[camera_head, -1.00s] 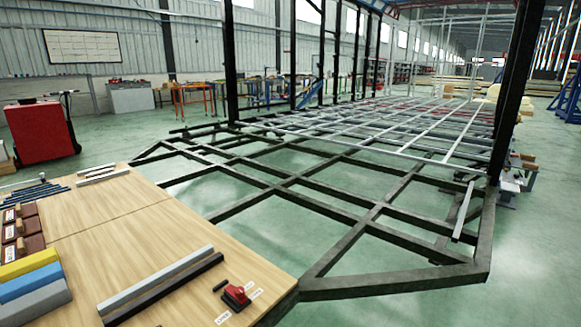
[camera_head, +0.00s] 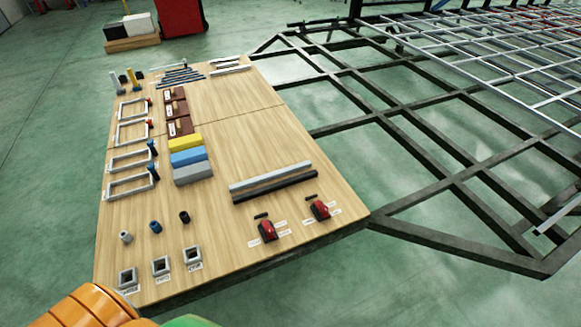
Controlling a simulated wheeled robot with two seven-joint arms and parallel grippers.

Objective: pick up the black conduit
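A short black cylinder (camera_head: 184,217), which looks like the black conduit, stands on the wooden table (camera_head: 230,215) near its front. A blue cylinder (camera_head: 155,227) and a grey cylinder (camera_head: 125,237) stand in a row to its left. Square open-topped grey holders stand in front of them: a left one (camera_head: 128,278), a middle one (camera_head: 161,265) and a right one (camera_head: 193,257). Labels lie by the holders, too small to read. Neither of my grippers is in view.
A grey bar (camera_head: 270,176) and a long black bar (camera_head: 276,187) lie to the right. Two red tools (camera_head: 267,230) (camera_head: 320,209) lie near the front right edge. Yellow, blue and grey blocks (camera_head: 188,158) lie mid-table. The dark chassis frame (camera_head: 440,190) adjoins the right side.

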